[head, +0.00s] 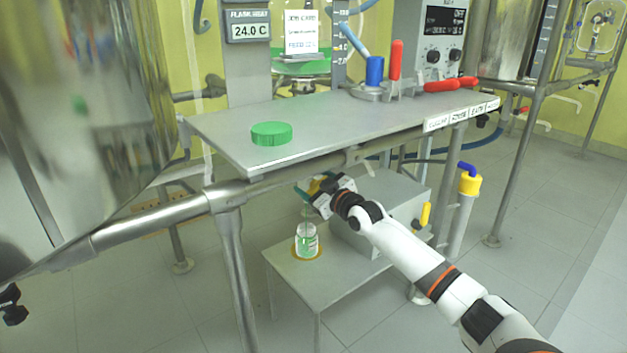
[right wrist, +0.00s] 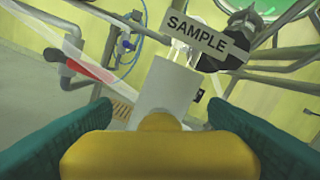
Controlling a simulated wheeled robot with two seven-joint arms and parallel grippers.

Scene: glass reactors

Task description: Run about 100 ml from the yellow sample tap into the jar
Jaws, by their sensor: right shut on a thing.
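My right gripper (head: 318,187) is under the front edge of the steel bench and shut on the yellow sample tap handle. In the right wrist view, the yellow handle (right wrist: 160,150) sits between the teal finger pads, with a pale cylinder and a SAMPLE sign (right wrist: 205,40) beyond it. The clear jar (head: 307,242) stands upright on the low grey stand (head: 322,284), below and slightly left of the gripper. The jar has a white label with green on it or behind it. The liquid level is too small to read. My left gripper is not in view.
A green lid (head: 271,133) lies on the bench top (head: 225,128). A grey box (head: 375,232) stands on the low stand, right of the jar. Blue and red handles are at the back of the bench. A large shiny vessel (head: 80,120) fills the left.

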